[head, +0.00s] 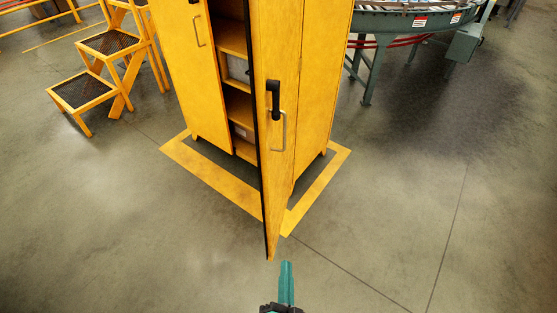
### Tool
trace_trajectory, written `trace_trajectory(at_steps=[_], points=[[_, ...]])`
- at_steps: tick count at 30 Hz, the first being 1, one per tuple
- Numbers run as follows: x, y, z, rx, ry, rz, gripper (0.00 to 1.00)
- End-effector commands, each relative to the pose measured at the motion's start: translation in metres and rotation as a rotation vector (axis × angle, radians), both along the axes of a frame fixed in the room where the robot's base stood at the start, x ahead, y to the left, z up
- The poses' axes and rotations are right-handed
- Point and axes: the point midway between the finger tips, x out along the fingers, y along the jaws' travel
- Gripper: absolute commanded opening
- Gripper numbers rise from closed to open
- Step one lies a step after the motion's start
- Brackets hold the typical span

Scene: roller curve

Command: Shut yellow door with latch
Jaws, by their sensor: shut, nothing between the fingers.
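The yellow door (285,165) of a yellow cabinet (325,90) stands wide open, swung out toward me with its edge facing me. A black latch handle (273,98) and a metal pull handle (281,130) are on the door. The other door (193,75), on the left, looks closed and has its own pull handle. Between the doors, shelves (238,105) show inside. My gripper (286,268) is at the bottom centre, shut and empty, below and apart from the door's lower front corner as seen here.
A yellow floor marking (210,175) outlines the cabinet's place. A yellow step stool (85,90) stands at the left. A green roller conveyor (400,22) with legs stands at the back right. The floor in front and at the right is clear.

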Motion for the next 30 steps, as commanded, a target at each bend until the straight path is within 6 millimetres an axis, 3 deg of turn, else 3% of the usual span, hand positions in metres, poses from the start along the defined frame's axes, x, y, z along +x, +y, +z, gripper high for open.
trace_trajectory(at_steps=[1,9,15,21,30], points=[[0.022,-0.002,0.005,0.066,-0.021,-0.008,0.0],[0.123,-0.011,0.038,0.448,-0.084,-0.03,0.0],[0.183,-0.014,0.071,0.687,-0.114,-0.025,0.0],[0.212,-0.016,0.092,0.813,-0.125,-0.018,0.0],[0.239,-0.015,0.096,0.837,-0.125,-0.015,0.0]])
